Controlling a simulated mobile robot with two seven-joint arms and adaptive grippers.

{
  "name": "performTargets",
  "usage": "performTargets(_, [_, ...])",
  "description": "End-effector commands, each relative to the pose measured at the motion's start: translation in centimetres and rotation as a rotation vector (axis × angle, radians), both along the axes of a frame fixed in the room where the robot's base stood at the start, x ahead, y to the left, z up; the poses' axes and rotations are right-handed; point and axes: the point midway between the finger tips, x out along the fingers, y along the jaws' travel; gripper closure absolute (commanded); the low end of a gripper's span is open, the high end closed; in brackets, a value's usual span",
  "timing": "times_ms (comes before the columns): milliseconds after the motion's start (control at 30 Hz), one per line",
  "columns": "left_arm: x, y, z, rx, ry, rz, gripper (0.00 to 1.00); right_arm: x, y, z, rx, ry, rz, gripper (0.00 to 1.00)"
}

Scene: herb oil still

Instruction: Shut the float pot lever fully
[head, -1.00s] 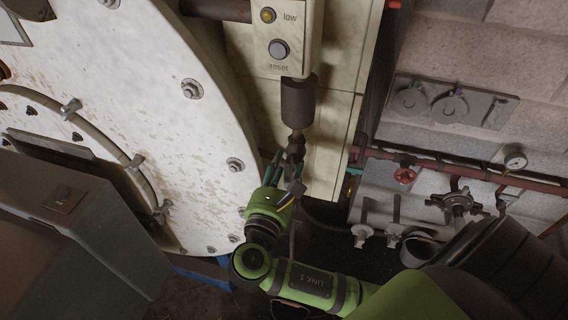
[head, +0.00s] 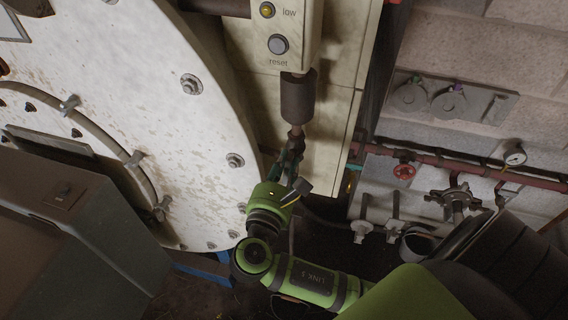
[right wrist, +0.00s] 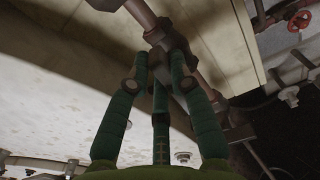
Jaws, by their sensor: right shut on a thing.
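The float pot (head: 298,98) is a dark cylinder on a pipe below the cream control box. A brown valve fitting (head: 297,133) sits on the pipe under it. My right gripper (head: 291,157) is at this fitting, its teal fingers reaching up from below. The right wrist view shows the right gripper's fingers (right wrist: 160,60) closed around a dark part at the valve body (right wrist: 160,34), which I take to be the float pot lever. The fingers hide most of the lever, so its exact angle cannot be told. My left gripper is not in view.
The cream box carries a yellow "low" lamp (head: 267,10) and a grey reset button (head: 278,44). A large white bolted drum (head: 205,120) stands close on the left. Red pipework with a red handwheel (head: 404,171) and a gauge (head: 515,155) runs along the right wall.

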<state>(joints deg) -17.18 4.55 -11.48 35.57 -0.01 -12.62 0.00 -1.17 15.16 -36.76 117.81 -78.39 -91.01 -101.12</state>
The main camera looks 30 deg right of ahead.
Motion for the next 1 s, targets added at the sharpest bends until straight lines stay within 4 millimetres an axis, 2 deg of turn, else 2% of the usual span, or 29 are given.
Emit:
performTargets(467, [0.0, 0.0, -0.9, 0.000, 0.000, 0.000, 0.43, -0.9, -0.7, -0.4, 0.276, -0.319, -0.002, 1.00])
performTargets(1000, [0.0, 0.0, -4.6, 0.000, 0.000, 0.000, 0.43, -1.8, -1.5, -1.4, 0.608, -0.712, -0.003, 1.00])
